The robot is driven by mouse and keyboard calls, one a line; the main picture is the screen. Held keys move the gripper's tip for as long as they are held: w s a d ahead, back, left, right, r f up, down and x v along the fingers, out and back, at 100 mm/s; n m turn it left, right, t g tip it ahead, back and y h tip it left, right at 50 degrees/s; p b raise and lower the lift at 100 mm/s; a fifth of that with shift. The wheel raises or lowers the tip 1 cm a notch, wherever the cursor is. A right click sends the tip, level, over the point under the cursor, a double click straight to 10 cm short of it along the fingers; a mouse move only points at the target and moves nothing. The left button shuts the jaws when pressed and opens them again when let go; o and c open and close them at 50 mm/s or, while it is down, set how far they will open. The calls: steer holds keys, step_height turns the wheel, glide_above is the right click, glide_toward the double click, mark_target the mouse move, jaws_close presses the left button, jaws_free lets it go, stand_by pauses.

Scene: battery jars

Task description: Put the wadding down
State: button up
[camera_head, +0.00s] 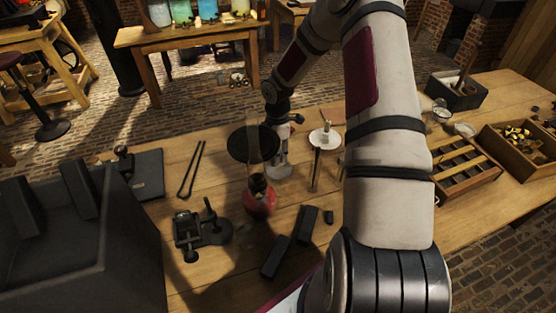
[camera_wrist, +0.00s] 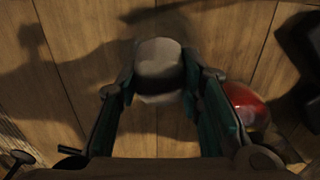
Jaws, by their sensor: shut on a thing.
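The wadding (camera_wrist: 160,65) is a pale, rounded, greyish-white piece in the wrist view. My gripper (camera_wrist: 160,78) is shut on it, with a dark green-edged finger on each side. The wadding's lower end is blurred, and I cannot tell whether it touches the table. In the head view my gripper (camera_head: 279,160) is low over the wooden table, beside a round black disc that partly hides it.
A red glass lamp (camera_head: 259,200) with a clear chimney stands close to my gripper; its red body shows right of the fingers in the wrist view (camera_wrist: 246,105). Tongs (camera_head: 190,170), a white dish on a stand (camera_head: 325,138) and black blocks (camera_head: 290,242) are nearby.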

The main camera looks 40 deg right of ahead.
steer(key=shift+f, duration=1.8)
steer(key=shift+f, duration=0.15)
steer(key=o, duration=1.2)
step_height(320, 180, up, 12)
steer(key=shift+r+b, duration=0.2)
steer(key=shift+b, duration=0.2)
